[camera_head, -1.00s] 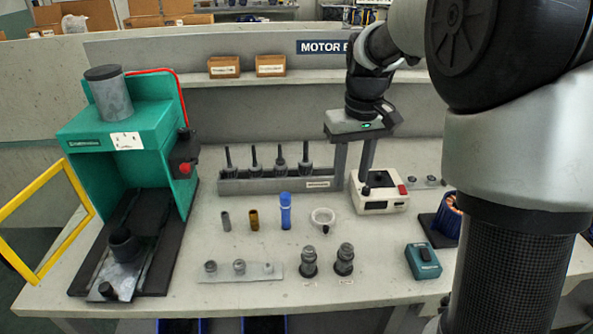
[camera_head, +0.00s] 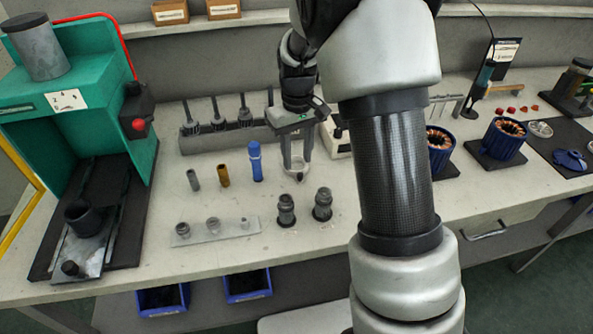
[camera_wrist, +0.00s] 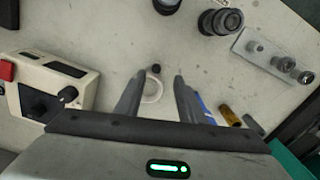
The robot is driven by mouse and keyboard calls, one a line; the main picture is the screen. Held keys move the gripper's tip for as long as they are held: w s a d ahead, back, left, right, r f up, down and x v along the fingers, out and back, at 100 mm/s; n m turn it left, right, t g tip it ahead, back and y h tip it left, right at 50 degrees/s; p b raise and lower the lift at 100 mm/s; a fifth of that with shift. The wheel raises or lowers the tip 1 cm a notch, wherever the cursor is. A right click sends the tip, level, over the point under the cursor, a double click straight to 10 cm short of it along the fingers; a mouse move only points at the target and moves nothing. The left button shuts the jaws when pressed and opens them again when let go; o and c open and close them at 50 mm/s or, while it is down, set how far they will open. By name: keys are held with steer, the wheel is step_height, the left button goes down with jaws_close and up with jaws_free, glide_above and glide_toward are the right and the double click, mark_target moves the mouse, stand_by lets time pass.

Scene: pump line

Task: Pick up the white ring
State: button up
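The white ring (camera_head: 297,175) lies flat on the bench, right of the blue cylinder (camera_head: 255,161). In the wrist view the ring (camera_wrist: 152,90) shows between my two fingers, closer to the left finger, with a small dark piece (camera_wrist: 156,68) at its edge. My gripper (camera_head: 296,165) points down over the ring. Its fingers are apart and hold nothing; the wrist view shows the same open gripper (camera_wrist: 159,77). The fingers partly cover the ring in the head view. I cannot tell how far the tips are above the bench.
A brown cylinder (camera_head: 223,175) and a grey cylinder (camera_head: 193,180) stand left of the blue one. Two dark fittings (camera_head: 322,204) stand in front of the ring. A rack of upright tools (camera_head: 215,139) is behind. A cream device with a red button (camera_wrist: 45,85) is nearby.

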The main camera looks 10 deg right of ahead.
mark_target(300, 173)
steer(key=f, duration=0.2)
steer(key=f+b, duration=0.1)
steer(key=f, duration=0.2)
steer(key=shift+w+d+f, duration=0.15)
steer(key=shift+d+f, duration=0.15)
steer(key=shift+d, duration=0.05)
jaws_close()
